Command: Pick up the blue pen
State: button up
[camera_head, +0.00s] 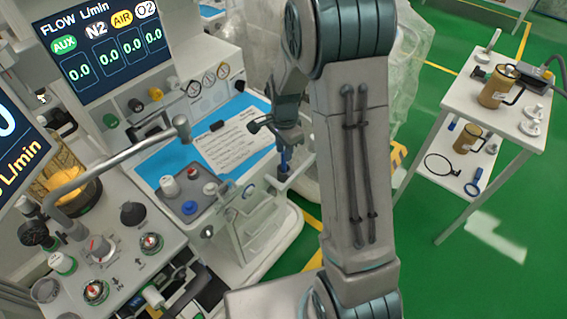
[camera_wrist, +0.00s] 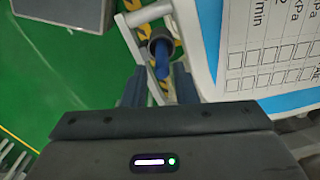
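The blue pen (camera_wrist: 162,62) stands in a small dark round holder (camera_wrist: 160,40) on the side of the cart in the wrist view. In the head view the blue pen (camera_head: 284,160) is a thin strip at the edge of the blue worktop. My gripper (camera_wrist: 160,72) is open above it, one finger on either side of the pen, with gaps showing between fingers and pen. I cannot tell how deep the fingers reach. In the head view my gripper (camera_head: 285,145) is small and partly hidden by my arm.
A paper form (camera_head: 229,145) lies on the blue worktop (camera_head: 167,166) beside my gripper. A white frame rail (camera_wrist: 145,14) runs close to the holder. A white side table (camera_head: 465,105) with jugs stands at the right, with green floor between.

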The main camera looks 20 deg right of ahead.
aim_at(284, 165)
jog(key=shift+w+a+f+p, duration=0.15)
jog(key=shift+f+p, duration=0.2)
jog(key=shift+f, duration=1.9)
grip_shut()
jog(key=shift+r, duration=0.2)
